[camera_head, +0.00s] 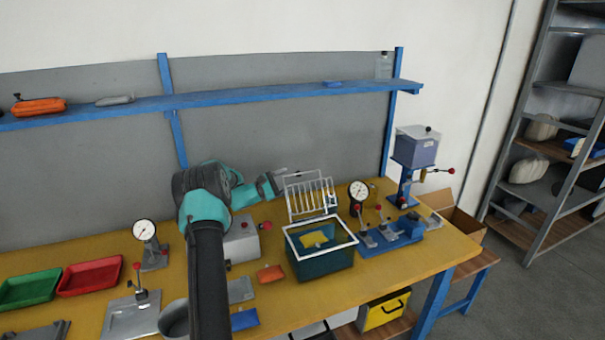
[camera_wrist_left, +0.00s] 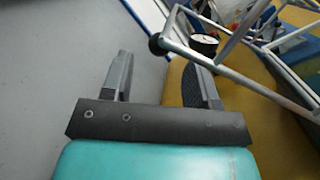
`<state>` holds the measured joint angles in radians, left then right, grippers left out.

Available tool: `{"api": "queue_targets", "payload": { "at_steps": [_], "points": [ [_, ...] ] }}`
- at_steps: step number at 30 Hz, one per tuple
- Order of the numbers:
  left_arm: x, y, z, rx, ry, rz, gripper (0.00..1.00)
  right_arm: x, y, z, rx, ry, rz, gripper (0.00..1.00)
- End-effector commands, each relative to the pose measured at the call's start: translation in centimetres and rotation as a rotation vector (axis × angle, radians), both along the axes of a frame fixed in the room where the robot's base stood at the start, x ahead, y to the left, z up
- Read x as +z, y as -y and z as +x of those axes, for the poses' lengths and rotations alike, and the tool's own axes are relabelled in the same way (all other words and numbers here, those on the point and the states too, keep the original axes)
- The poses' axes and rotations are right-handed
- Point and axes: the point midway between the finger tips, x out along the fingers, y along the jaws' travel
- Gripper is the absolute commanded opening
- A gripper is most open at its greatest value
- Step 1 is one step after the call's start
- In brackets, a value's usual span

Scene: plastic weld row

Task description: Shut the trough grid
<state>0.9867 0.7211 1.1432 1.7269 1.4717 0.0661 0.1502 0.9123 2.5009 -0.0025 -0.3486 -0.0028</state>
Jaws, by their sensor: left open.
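The trough (camera_head: 325,263) is a dark teal box with a white rim, on the right half of the bench, with a yellow item inside. Its barred metal grid (camera_head: 310,196) stands raised, nearly upright, at the trough's back edge. My left gripper (camera_head: 279,181) is just left of the grid's upper part. In the left wrist view my left gripper (camera_wrist_left: 157,62) has its fingers apart with nothing between them. The grid's frame (camera_wrist_left: 228,71) crosses the upper right there, close to the right finger. Whether they touch I cannot tell. My right gripper is not in view.
A dial gauge (camera_head: 359,191) and a blue fixture (camera_head: 391,238) stand right of the trough. A grey box (camera_head: 241,241) and an orange piece (camera_head: 270,273) lie to its left. A blue shelf (camera_head: 250,95) runs above. Red (camera_head: 90,276) and green trays (camera_head: 30,288) sit far left.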

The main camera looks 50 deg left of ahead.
Motion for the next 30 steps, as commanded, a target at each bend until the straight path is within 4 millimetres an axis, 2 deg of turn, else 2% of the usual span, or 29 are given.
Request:
{"api": "queue_targets", "payload": {
  "at_steps": [15,27,30],
  "points": [
    [1.7,2.3,5.7,0.000,0.001,0.001,0.54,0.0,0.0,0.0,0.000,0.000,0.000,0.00],
    [1.8,2.6,6.3,0.000,0.000,0.000,0.54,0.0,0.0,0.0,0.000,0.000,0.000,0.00],
    [1.8,2.6,6.3,0.000,0.000,0.001,0.45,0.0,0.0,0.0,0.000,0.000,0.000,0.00]
  ]
}}
